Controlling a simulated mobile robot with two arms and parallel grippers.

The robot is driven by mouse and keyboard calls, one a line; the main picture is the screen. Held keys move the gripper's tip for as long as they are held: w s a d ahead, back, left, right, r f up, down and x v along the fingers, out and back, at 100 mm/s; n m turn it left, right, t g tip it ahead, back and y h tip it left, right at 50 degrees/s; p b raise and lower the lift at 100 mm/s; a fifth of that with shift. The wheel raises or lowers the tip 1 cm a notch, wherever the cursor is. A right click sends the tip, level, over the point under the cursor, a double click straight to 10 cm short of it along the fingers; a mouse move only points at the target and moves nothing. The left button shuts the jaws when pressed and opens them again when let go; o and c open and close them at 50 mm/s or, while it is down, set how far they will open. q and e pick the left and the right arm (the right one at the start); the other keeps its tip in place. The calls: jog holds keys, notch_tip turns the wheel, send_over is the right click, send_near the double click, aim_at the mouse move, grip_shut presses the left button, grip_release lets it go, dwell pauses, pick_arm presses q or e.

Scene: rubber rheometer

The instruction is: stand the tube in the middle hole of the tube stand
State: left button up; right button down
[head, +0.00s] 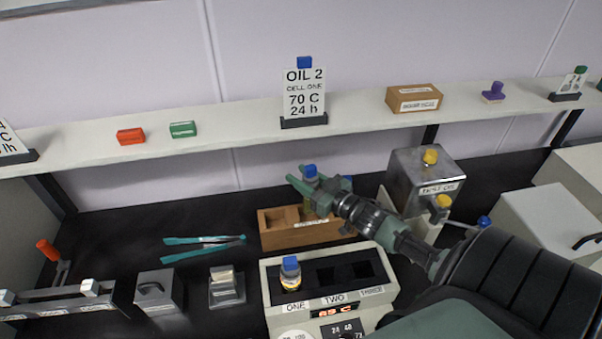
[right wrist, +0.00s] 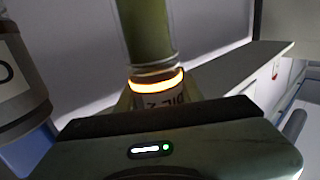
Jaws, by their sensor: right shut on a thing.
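The tube (head: 310,171) has a blue cap and a greenish body, and it stands roughly upright over the wooden tube stand (head: 283,240). My right gripper (head: 318,184) is shut on the tube just below the cap. The tube's lower end is hidden, so I cannot tell whether it is in a hole or above it. In the right wrist view the tube (right wrist: 148,30) shows its green body, an orange ring and part of a label. My left gripper is not in view.
A heating block (head: 275,302) marked ONE, TWO, THREE stands in front, with another blue-capped tube (head: 291,275) in ONE. Blue tweezers (head: 200,248) lie left of the stand. A metal box (head: 415,180) stands behind right. A shelf with an OIL 2 card (head: 303,92) runs behind.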

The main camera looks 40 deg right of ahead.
jog(key=shift+f+b, duration=2.2)
jog(key=shift+f, duration=0.65)
jog(key=c, duration=0.8)
grip_release()
jog(key=shift+r, duration=0.1)
jog(key=shift+c, duration=0.2)
notch_tip(320, 180, up, 6)
jog(key=p, duration=0.6)
